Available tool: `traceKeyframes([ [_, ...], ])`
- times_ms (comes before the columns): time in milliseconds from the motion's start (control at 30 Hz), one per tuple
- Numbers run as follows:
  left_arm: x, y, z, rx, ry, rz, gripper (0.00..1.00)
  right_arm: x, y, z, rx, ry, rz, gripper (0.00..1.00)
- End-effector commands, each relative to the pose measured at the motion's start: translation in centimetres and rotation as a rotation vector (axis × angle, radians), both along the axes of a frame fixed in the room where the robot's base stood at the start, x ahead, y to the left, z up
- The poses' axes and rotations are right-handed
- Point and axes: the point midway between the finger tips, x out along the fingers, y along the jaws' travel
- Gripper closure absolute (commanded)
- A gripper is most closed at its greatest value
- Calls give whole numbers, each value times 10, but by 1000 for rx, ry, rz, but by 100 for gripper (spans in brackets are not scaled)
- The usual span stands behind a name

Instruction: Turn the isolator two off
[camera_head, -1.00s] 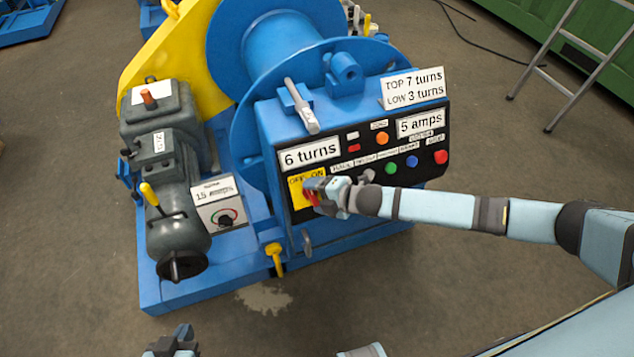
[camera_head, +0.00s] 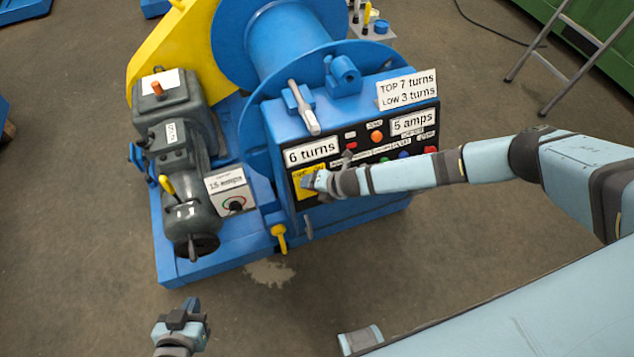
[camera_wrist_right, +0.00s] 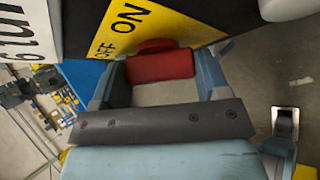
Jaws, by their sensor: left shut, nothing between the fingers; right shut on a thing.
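The isolator's red handle (camera_wrist_right: 163,67) sits on a yellow plate (camera_wrist_right: 185,20) marked OFF and ON in the right wrist view. My right gripper (camera_head: 308,181) is at the yellow plate (camera_head: 299,187) on the black control panel, at its lower left in the head view. Its fingers are shut on the red handle, one at each side. The gripper hides the handle in the head view, and I cannot read a number for the isolator. My left gripper (camera_head: 184,312) is shut and empty, low at the left, apart from the machine.
The blue winch (camera_head: 352,97) carries the panel, with coloured buttons and a "6 turns" label (camera_head: 312,152). Left of it are a grey motor (camera_head: 184,160) and a "15 amps" box (camera_head: 226,180) with a knob. A ladder (camera_head: 575,60) stands at the back right. Floor in front is clear.

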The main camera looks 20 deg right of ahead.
Motion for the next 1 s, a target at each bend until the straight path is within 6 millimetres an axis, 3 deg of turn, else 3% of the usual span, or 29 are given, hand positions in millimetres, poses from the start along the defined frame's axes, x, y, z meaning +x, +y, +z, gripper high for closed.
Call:
traceKeyframes([
  [400, 1, 0, 4, -2, -6, 0, 100, -2, 1, -2, -5, 3, 6, 55],
  [433, 1, 0, 4, -2, -6, 0, 100, -2, 1, -2, -5, 3, 6, 26],
  [533, 1, 0, 4, -2, -6, 0, 100, -2, 1, -2, -5, 3, 6, 5],
  [833, 1, 1, 4, 0, -6, 0, 100, -2, 0, 1, -4, 1, 4, 5],
  [1000, 0, 1, 6, 1, -3, 0, 100, -12, -9, 15, -4, 1, 4, 5],
])
